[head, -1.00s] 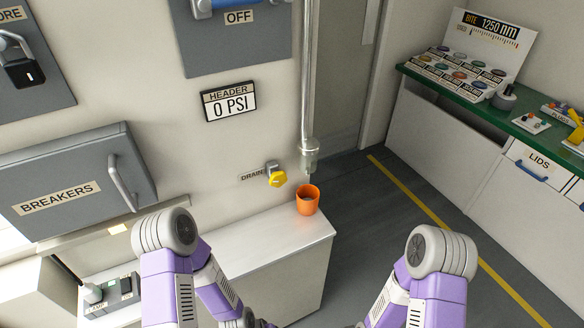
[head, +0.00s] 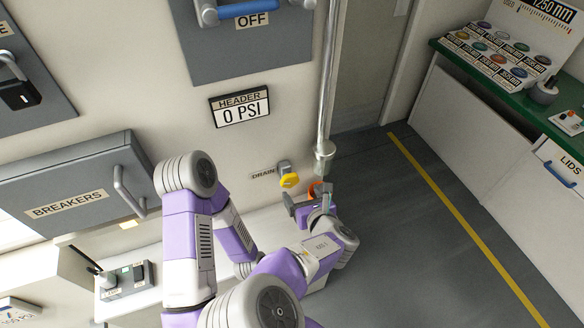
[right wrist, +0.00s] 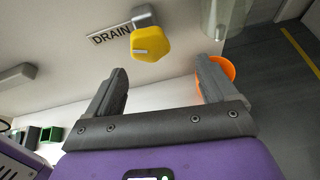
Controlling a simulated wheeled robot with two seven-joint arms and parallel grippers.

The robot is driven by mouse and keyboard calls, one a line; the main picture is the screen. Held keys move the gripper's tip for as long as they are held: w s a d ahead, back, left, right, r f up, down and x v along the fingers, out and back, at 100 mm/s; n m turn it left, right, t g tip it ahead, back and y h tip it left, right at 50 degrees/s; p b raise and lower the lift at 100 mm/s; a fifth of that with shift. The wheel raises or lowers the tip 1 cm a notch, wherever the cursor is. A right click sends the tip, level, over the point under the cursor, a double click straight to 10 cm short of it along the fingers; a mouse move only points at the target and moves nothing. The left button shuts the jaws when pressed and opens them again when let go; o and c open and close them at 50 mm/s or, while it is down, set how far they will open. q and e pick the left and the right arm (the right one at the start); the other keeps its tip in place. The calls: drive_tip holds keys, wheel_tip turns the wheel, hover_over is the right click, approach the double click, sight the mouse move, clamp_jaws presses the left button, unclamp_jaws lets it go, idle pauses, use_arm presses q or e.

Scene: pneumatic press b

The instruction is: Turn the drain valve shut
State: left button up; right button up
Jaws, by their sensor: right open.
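The drain valve is a yellow knob (head: 289,180) on a grey fitting on the wall, right of the DRAIN label. In the right wrist view the knob (right wrist: 150,43) shows a pale line across its face, lying nearly sideways. My right gripper (head: 307,198) is just below and right of the knob in the head view. In the right wrist view its open, empty jaws (right wrist: 162,75) point towards the wall, with the knob beyond the tips and apart from them. My left arm shows, but its gripper is hidden or out of view.
An orange cup (right wrist: 228,68) stands close behind the right finger, beneath the end of a vertical pipe (head: 325,150); I cannot tell whether they touch. A white counter (head: 265,222) lies below. The header gauge (head: 240,106) reads 0 PSI. A breaker box (head: 75,190) is left.

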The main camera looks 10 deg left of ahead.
sight(291, 181)
drive_tip(key=shift+w+a+r+n+y, duration=0.15)
drive_tip(key=shift+a+r+n+y, duration=0.15)
drive_tip(key=shift+a+r+n, duration=0.4)
drive_tip(key=shift+x, duration=3.45)
drive_tip(key=shift+f, duration=0.1)
